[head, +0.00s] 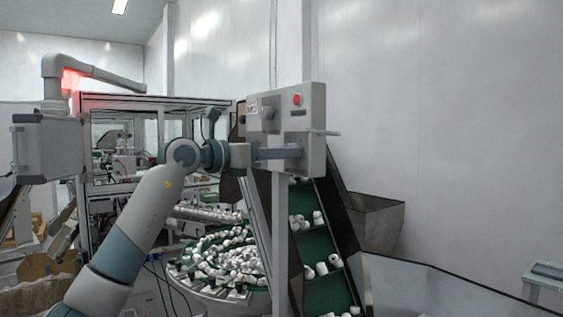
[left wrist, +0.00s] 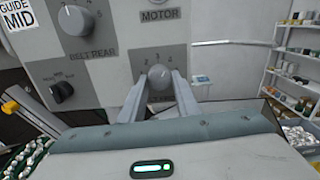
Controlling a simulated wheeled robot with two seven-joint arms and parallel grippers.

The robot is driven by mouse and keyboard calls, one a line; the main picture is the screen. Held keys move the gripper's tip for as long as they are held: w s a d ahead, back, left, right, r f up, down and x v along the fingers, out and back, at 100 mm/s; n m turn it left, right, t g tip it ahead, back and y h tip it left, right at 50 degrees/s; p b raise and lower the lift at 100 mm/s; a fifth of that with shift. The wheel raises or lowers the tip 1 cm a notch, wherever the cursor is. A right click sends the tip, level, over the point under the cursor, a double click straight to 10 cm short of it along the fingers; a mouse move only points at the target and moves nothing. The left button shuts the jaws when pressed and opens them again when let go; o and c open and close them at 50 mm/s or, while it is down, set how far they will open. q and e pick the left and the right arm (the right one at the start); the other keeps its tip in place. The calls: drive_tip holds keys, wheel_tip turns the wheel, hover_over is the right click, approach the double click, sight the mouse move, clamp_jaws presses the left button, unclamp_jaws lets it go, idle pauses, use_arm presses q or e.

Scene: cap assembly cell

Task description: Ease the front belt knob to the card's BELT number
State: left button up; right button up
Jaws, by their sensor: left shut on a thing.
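The grey control box (head: 312,132) stands on a post in the head view. In the left wrist view, the front belt knob (left wrist: 159,73) is a round grey knob under the numbers 2, 3 and 4. Its label is partly hidden by my fingers. My left gripper (head: 292,153) reaches the box face, and in the left wrist view its two fingers (left wrist: 158,86) close around the knob's sides. I cannot tell the knob's exact pointing. A white card (left wrist: 17,15) at the top left reads GUIDE MID; no BELT line is in view. My right gripper is not in view.
The BELT REAR knob (left wrist: 76,19) and a black selector (left wrist: 62,91) sit left of the held knob. A red button (head: 297,99) is on the box. A green cleated conveyor (head: 318,243) and a bowl of white caps (head: 222,260) lie below. A metal hopper (head: 376,222) stands right.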

use_arm(q)
drive_tip(key=shift+n+b, duration=1.55)
drive_tip(key=shift+n, duration=1.45)
drive_tip(key=shift+r, duration=0.1)
drive_tip(key=o, duration=1)
drive_tip(key=shift+o, duration=0.2)
drive_tip(key=shift+s+a, duration=0.1)
